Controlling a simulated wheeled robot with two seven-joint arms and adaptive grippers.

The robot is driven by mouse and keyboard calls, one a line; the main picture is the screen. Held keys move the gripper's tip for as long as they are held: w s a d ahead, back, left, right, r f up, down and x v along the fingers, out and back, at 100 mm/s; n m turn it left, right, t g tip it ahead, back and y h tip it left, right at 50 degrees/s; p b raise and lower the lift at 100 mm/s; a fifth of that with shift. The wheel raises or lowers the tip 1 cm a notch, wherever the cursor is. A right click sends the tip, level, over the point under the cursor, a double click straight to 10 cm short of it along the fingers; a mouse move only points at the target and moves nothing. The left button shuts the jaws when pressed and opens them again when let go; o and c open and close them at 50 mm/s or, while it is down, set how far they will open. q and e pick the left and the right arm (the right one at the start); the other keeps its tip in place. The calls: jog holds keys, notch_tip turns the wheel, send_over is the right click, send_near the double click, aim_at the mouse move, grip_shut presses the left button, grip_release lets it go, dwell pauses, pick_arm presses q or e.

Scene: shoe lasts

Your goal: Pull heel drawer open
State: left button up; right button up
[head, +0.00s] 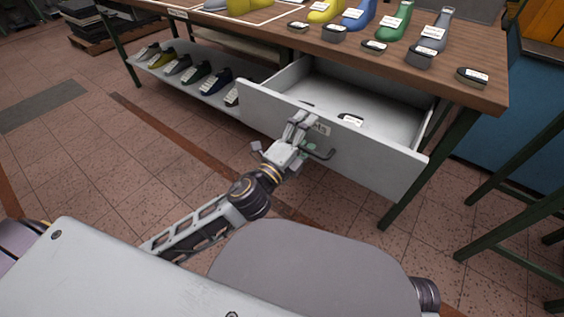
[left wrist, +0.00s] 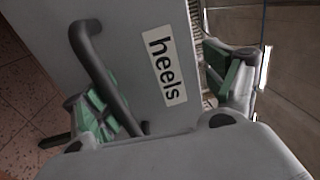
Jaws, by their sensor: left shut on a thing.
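The heel drawer (head: 375,165) is a pale grey drawer under the wooden bench, and it stands pulled well out, its inside showing. A dark bar handle (head: 320,153) is on its front; it also shows in the left wrist view (left wrist: 97,72), beside a white label reading "heels" (left wrist: 167,66). My right gripper is in neither view.
A dark heel piece (head: 350,119) lies in the drawer. Coloured shoe lasts and tagged heel pieces stand on the wooden bench (head: 455,75). A lower shelf (head: 215,97) holds more lasts.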

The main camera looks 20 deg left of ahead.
pick_arm(q)
jog(key=shift+s+a+r, duration=0.2)
jog(key=shift+s+r, duration=0.05)
jog(key=shift+s, duration=0.3)
jog(key=c, duration=0.3)
jog(key=shift+s+a+f+b, duration=0.1)
jog(key=shift+s+a+b, duration=0.05)
jog(key=shift+s+b, duration=0.3)
jog(key=shift+c, duration=0.6)
jog(key=shift+s+a+f+b, duration=0.1)
jog(key=shift+s+a+b, duration=0.2)
jog(key=shift+s, duration=0.4)
jog(key=shift+s+a, duration=0.15)
jog(key=shift+s, duration=0.3)
jog(key=shift+s+b, duration=0.35)
jog(key=c, duration=0.3)
jog(key=shift+f+p+v, duration=0.2)
jog(key=shift+p+v, duration=0.45)
jog(key=shift+v, duration=0.25)
jog(key=shift+f+p+v, duration=0.15)
jog(key=shift+p+v, duration=0.45)
jog(key=shift+v, duration=0.3)
jog(key=shift+f+p+v, duration=0.2)
jog(key=shift+p+v, duration=0.45)
jog(key=shift+v, duration=0.25)
